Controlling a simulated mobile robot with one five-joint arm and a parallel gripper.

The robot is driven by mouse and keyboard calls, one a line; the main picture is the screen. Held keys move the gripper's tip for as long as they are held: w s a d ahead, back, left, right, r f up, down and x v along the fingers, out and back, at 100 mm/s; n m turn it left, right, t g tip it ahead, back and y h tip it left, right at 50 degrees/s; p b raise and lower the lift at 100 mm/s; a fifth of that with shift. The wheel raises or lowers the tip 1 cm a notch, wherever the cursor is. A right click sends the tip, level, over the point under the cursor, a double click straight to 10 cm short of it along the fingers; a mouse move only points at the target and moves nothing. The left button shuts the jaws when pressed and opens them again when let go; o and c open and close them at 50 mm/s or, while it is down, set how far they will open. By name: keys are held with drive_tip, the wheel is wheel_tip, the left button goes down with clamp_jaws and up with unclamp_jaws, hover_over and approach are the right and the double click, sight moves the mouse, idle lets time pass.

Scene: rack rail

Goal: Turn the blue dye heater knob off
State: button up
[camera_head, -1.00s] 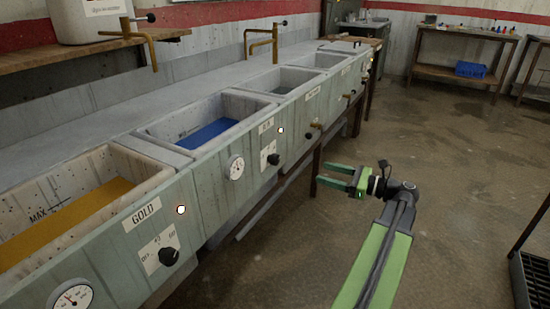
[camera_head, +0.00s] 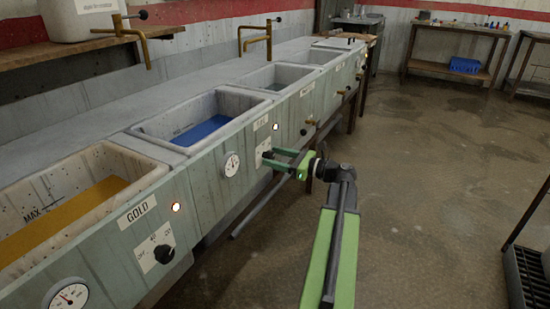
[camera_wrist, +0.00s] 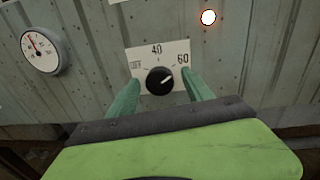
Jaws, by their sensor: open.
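The blue dye heater knob (camera_wrist: 159,81) is a black dial on a white plate (camera_wrist: 157,53) marked OFF, 40 and 60. In the wrist view its pale pointer line aims up and right, toward 60. My gripper (camera_wrist: 160,90) is open, with one green finger on each side of the knob; I cannot tell whether they touch it. In the head view my gripper (camera_head: 281,159) is at the blue tank's front panel and hides most of the knob. The blue dye (camera_head: 200,131) lies in its tank behind that panel. An indicator light (camera_wrist: 208,17) glows above and right of the plate.
A gauge (camera_wrist: 40,51) is left of the plate. The gold tank's knob (camera_head: 164,254) and label (camera_head: 137,212) are nearer on the same panel. A brass tap (camera_head: 311,122) sticks out farther along. The floor (camera_head: 420,190) to the right is open.

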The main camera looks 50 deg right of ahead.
drive_tip(key=shift+w, duration=0.25)
drive_tip(key=shift+c, duration=0.2)
clamp_jaws()
